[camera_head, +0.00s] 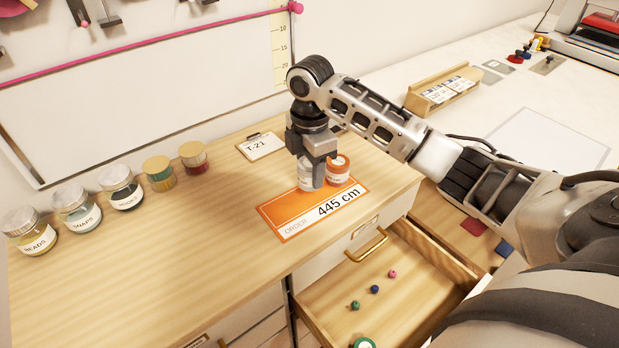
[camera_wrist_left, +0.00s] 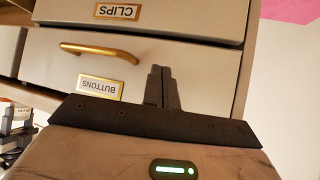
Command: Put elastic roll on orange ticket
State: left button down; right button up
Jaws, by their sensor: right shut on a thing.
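The orange ticket (camera_head: 283,217) lies flat on the wooden counter and reads "ORDER 445 cm". My right gripper (camera_head: 314,166) points down over its back edge. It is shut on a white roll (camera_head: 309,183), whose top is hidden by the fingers. An orange-topped roll (camera_head: 338,163) with a white label stands right beside it at the ticket's back corner. The labels are too small to tell which is elastic. In the left wrist view my left gripper (camera_wrist_left: 161,72) has its fingers together with nothing between them, in front of drawers.
Several jars (camera_head: 123,188) stand along the left back of the counter. A T-21 card (camera_head: 262,145) lies behind the ticket. An open drawer (camera_head: 375,310) with small spools is below the front edge. A wooden card holder (camera_head: 442,91) stands at the right. The counter left of the ticket is clear.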

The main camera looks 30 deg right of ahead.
aim_at(310, 179)
jog(key=shift+w+d+f, duration=0.1)
jog(key=shift+w+f, duration=0.2)
notch_tip(310, 179, down, 2)
jog(key=shift+f, duration=0.2)
jog(key=shift+f+p, duration=0.3)
jog(key=shift+f, duration=0.1)
jog(key=o, duration=1)
jog(key=shift+f, duration=0.15)
